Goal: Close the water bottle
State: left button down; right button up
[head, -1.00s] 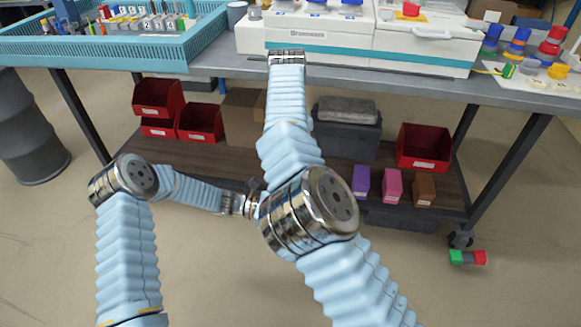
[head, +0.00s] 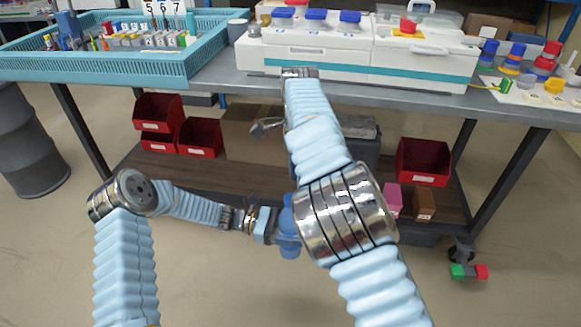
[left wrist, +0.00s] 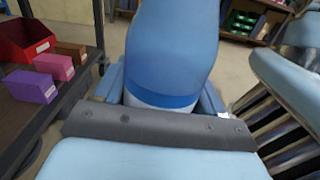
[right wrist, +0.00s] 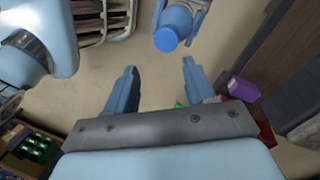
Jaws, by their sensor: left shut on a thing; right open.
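The blue water bottle (head: 289,249) is upright in the head view, partly hidden by my right arm. In the left wrist view its smooth blue body (left wrist: 170,50) fills the middle, with a darker band low down. My left gripper (head: 272,228) is shut around the bottle and holds it above the floor. In the right wrist view, the bottle's round blue end (right wrist: 166,40) shows at the top. I cannot tell if a lid is open. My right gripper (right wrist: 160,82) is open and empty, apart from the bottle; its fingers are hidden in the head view.
A metal workbench (head: 400,101) stands ahead, with a blue crate (head: 100,70) and a white machine (head: 320,55) on it. Its lower shelf (head: 150,180) holds red bins (head: 423,160) and small boxes. The floor before it is mostly clear.

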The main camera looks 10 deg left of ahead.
jog(key=n, duration=0.7)
jog(key=r+n+t, duration=0.1)
jog(key=n, duration=0.7)
jog(key=a+n, duration=0.1)
jog(key=n, duration=0.6)
jog(key=shift+s+r+t, duration=0.3)
jog(key=shift+s+r, duration=0.05)
jog(key=shift+r, duration=0.05)
jog(key=n, duration=0.5)
jog(key=shift+s+a+r+t, duration=0.15)
jog(key=shift+a+r+t, duration=0.15)
jog(key=shift+r, duration=0.1)
jog(key=n, duration=0.3)
jog(key=shift+a+r+n, duration=0.15)
jog(key=shift+r+n, duration=0.15)
jog(key=shift+n, duration=0.1)
jog(key=shift+f, duration=4.05)
